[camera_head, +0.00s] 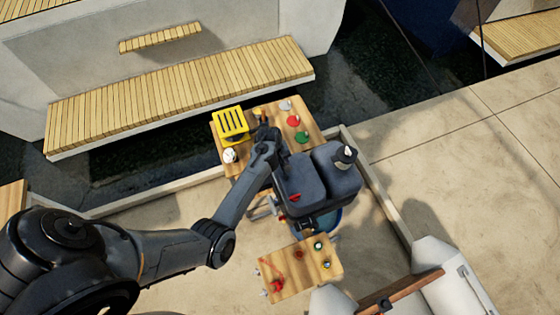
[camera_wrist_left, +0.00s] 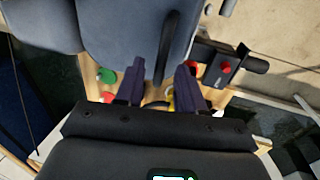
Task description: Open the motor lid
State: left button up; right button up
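The motor (camera_head: 318,183) is a dark grey-blue two-part housing in the middle of the head view; its cover (camera_wrist_left: 125,30) fills the top of the left wrist view. Which edge is the lid seam I cannot tell. A black curved handle (camera_wrist_left: 167,45) runs along the cover. My left gripper (camera_head: 272,135) is at the motor's far-left side. In the left wrist view, its two fingers (camera_wrist_left: 160,72) are apart, with the handle's lower end between them and gaps on both sides. My right gripper is not in view.
A wooden board (camera_head: 258,108) with a yellow slotted box (camera_head: 231,123) and red and green knobs lies behind the motor. A smaller wooden board (camera_head: 300,268) stands in front. A black lever with a red button (camera_wrist_left: 225,68) is close to the fingers. A slatted bench (camera_head: 180,90) is at the back.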

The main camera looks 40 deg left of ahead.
pick_arm(q)
jog(key=shift+c, duration=0.5)
grip_shut()
jog(key=shift+w, duration=0.1)
